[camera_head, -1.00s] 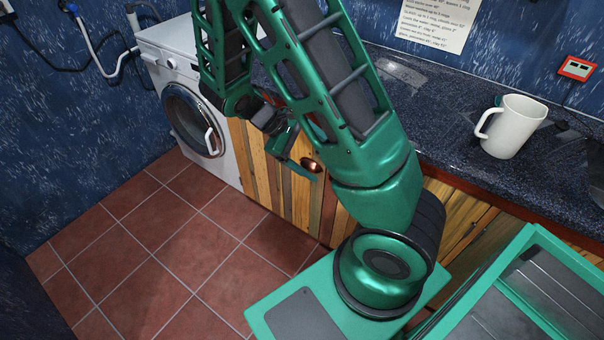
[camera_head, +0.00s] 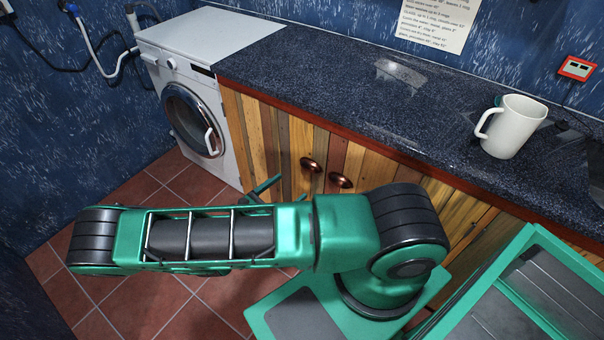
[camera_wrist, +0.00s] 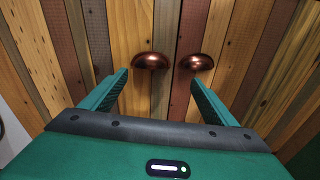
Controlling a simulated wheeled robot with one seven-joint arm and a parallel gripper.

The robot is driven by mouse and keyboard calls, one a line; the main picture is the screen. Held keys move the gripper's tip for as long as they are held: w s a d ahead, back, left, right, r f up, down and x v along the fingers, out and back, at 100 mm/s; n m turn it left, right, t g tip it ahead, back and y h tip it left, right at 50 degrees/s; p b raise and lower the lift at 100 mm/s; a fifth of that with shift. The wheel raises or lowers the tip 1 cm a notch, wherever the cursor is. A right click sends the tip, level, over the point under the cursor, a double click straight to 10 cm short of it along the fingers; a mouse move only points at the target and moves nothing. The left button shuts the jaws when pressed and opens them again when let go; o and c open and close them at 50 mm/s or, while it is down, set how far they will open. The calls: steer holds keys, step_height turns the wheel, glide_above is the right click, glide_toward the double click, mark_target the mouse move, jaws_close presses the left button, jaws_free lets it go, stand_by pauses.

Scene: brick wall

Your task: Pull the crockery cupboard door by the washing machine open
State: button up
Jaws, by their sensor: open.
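The crockery cupboard door by the washing machine (camera_head: 262,135) is made of wooden planks and looks closed. Its copper knob (camera_head: 310,164) sits near its right edge and also shows in the wrist view (camera_wrist: 150,61). The washing machine (camera_head: 180,75) stands to its left. My gripper (camera_wrist: 160,76) is open and empty, facing the doors. In the wrist view the left knob lies ahead between the fingertips, left of centre. The right finger's tip lines up just below the other door's knob. In the head view my arm hides most of the gripper.
The neighbouring door's copper knob (camera_head: 341,180) is close on the right. A dark speckled worktop (camera_head: 330,85) overhangs the cupboard and bears a white mug (camera_head: 513,126). Red tiled floor (camera_head: 110,210) is free in front of the washing machine.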

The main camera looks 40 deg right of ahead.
mark_target(307, 169)
steer(key=w+d, duration=0.1)
steer(key=d, duration=0.2)
steer(key=w+d+f+n+t, duration=0.1)
steer(key=d, duration=0.2)
steer(key=w+d+n+t, duration=0.1)
steer(key=w+d, duration=0.1)
steer(key=d, duration=0.1)
steer(key=shift+w+d+f, duration=0.1)
steer(key=shift+d+f, duration=0.2)
